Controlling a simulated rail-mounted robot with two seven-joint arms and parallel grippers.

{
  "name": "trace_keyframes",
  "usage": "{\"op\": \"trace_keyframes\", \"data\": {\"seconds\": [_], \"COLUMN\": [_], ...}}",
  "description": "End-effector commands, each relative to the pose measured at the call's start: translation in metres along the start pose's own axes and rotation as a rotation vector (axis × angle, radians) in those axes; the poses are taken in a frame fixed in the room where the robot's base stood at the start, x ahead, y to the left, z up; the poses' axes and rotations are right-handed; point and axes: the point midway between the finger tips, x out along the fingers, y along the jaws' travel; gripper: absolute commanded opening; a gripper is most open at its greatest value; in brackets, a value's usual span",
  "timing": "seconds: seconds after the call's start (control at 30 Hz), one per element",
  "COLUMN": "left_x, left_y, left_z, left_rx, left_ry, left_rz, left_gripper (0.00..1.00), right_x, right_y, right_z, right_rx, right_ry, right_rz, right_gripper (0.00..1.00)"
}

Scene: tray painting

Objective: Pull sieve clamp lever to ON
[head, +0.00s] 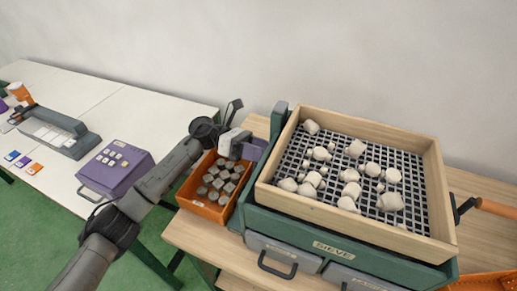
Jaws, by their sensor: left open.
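The sieve (335,245) is a green base carrying a light wooden frame (441,195) with a dark mesh, and several off-white lumps (350,190) lie on the mesh. My left gripper (243,147) is at the sieve's left side, above the orange bin, with its jaws open. A purple part (257,149) shows between it and the wooden frame. I cannot tell clearly which part is the clamp lever, or whether the gripper touches it. No ON mark is readable. My right gripper is not in view.
The orange bin (204,207) holds several grey-brown chunks (222,180) just below the left gripper. A crank with an orange handle (496,208) sticks out at the sieve's right. A purple box (118,168) stands on the white table (95,97) at left.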

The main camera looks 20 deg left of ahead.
Motion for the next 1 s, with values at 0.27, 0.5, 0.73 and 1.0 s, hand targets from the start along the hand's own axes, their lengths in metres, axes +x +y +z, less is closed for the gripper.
{"op": "trace_keyframes", "data": {"seconds": [0.27,0.5,0.73,1.0], "left_x": [-0.0001,-0.0002,-0.0003,-0.0003], "left_y": [0.0000,0.0001,0.0001,-0.0048], "left_z": [0.0000,0.0000,0.0000,-0.0021], "left_rx": [0.000,0.000,0.000,0.037], "left_ry": [0.000,0.000,0.000,-0.001], "left_rz": [0.000,0.000,0.000,0.000], "left_gripper": [0.26,0.03,0.00,0.00], "right_x": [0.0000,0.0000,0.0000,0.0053], "right_y": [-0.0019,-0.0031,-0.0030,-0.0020], "right_z": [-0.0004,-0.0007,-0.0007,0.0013], "right_rx": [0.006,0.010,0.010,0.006], "right_ry": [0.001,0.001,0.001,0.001], "right_rz": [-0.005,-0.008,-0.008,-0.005], "right_gripper": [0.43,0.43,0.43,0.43]}}
